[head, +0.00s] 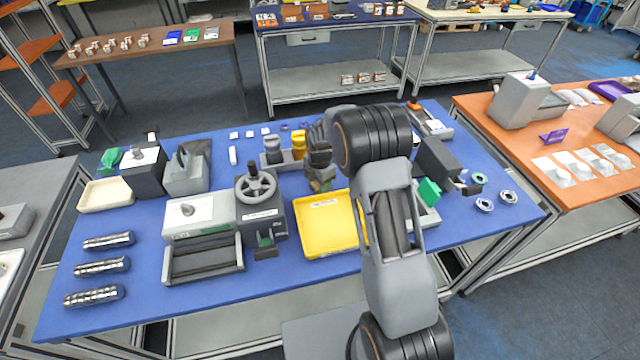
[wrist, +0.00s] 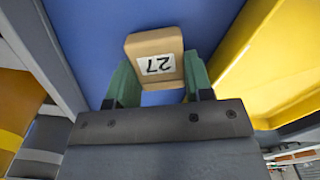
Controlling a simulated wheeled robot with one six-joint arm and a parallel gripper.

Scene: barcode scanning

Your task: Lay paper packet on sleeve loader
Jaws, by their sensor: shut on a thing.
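In the wrist view my gripper (wrist: 158,72) has its green fingers on either side of a small tan packet (wrist: 150,43). The packet has a white label reading 27, upside down in this view, and I take it for the paper packet. It is held over the blue table surface.
A yellow tray (head: 328,246) lies beside my arm. A grey device with a handwheel (head: 256,186) and a white-topped box (head: 192,214) stand left of it. Metallic rolls (head: 100,265) lie at the left edge. The blue table (head: 140,310) has clear room at its front left.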

